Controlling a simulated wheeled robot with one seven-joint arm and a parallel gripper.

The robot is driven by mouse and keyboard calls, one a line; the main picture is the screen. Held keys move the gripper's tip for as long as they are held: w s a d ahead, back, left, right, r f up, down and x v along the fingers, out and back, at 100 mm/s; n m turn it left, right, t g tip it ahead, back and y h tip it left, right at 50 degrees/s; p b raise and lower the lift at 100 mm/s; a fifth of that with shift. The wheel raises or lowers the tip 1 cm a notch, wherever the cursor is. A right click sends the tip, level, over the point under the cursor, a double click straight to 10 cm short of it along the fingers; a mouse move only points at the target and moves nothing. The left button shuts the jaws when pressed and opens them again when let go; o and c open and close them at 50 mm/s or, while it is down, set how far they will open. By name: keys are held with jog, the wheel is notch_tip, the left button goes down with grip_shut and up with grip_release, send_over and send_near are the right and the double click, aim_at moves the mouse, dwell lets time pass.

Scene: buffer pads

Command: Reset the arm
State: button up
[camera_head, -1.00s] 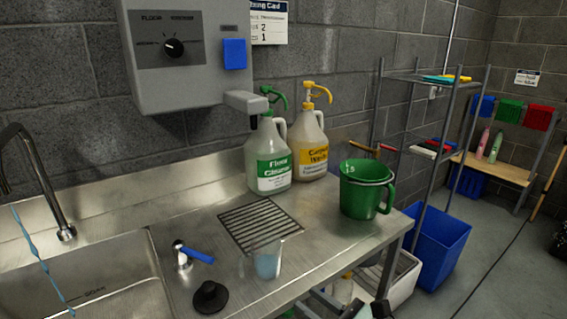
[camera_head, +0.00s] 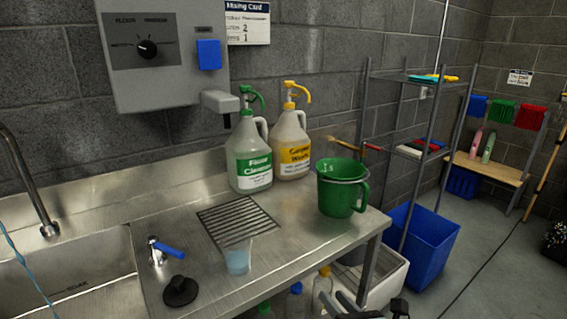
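My gripper (camera_head: 372,309) shows only in part at the bottom edge of the head view, low in front of the counter's right end. It is dark and cut off by the frame, so I cannot tell whether its fingers are open or shut. Nothing is seen held in it. The steel counter (camera_head: 300,262) is behind and to the left of it, with a green jug (camera_head: 340,190) standing at its right end.
A green-label bottle (camera_head: 250,160), a yellow-label bottle (camera_head: 291,150) and a clear cup (camera_head: 238,260) stand on the counter. Several bottles (camera_head: 296,300) and a white bin (camera_head: 385,280) are under it. A blue bin (camera_head: 425,245) stands right.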

jog(key=s+d+f+m+g+h, duration=0.3)
jog(key=s+f+m+g+h, duration=0.3)
jog(key=m, duration=1)
jog(key=s+a+r+m+g, duration=0.4)
jog(key=s+r+m+g, duration=0.1)
jog(key=r+m+g, duration=0.15)
jog(key=s+d+r+m+g, duration=0.1)
jog(key=s+d+r+m, duration=0.1)
jog(key=r, duration=0.6)
jog(key=s+d+r+m+g, duration=0.1)
jog(key=s+r+m, duration=0.3)
jog(key=r, duration=0.5)
jog(key=s+d, duration=0.1)
jog(key=s, duration=0.1)
jog(key=shift+s, duration=0.3)
